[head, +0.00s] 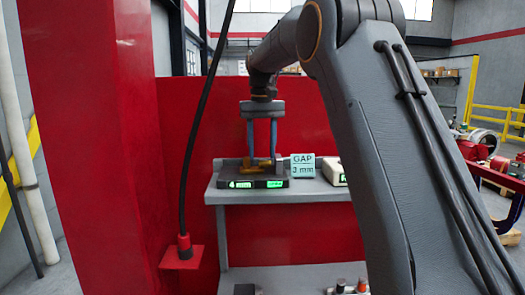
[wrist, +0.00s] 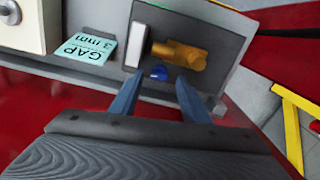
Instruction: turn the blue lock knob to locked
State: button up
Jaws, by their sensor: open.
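The blue lock knob (wrist: 159,73) shows in the wrist view as a small blue piece beside a brass-coloured part (wrist: 180,54) on a grey fixture (wrist: 222,45). In the head view the fixture (head: 254,184) sits on the grey shelf, with the brass part (head: 262,162) on top; I cannot make out the knob there. My gripper (head: 261,160) points down over the fixture with its two blue fingers apart. In the wrist view my gripper (wrist: 158,80) has one finger on either side of the knob. I cannot tell the knob's position or whether a finger touches it.
A card (head: 303,166) reading "GAP 3 mm" stands right of the fixture. A whitish box (head: 333,172) is further right. The fixture's front has green lit displays (head: 276,184). A black cable (head: 196,130) hangs at the left, before a red panel. Small items lie on a lower shelf.

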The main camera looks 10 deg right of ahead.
jog(key=shift+f, duration=0.8)
jog(key=c, duration=1.1)
jog(key=shift+o, duration=0.2)
jog(key=shift+m, duration=0.7)
jog(key=o, duration=1.1)
jog(key=shift+c, duration=0.2)
jog(key=shift+r, duration=0.1)
notch_tip(320, 180, up, 8)
jog(key=b, duration=0.2)
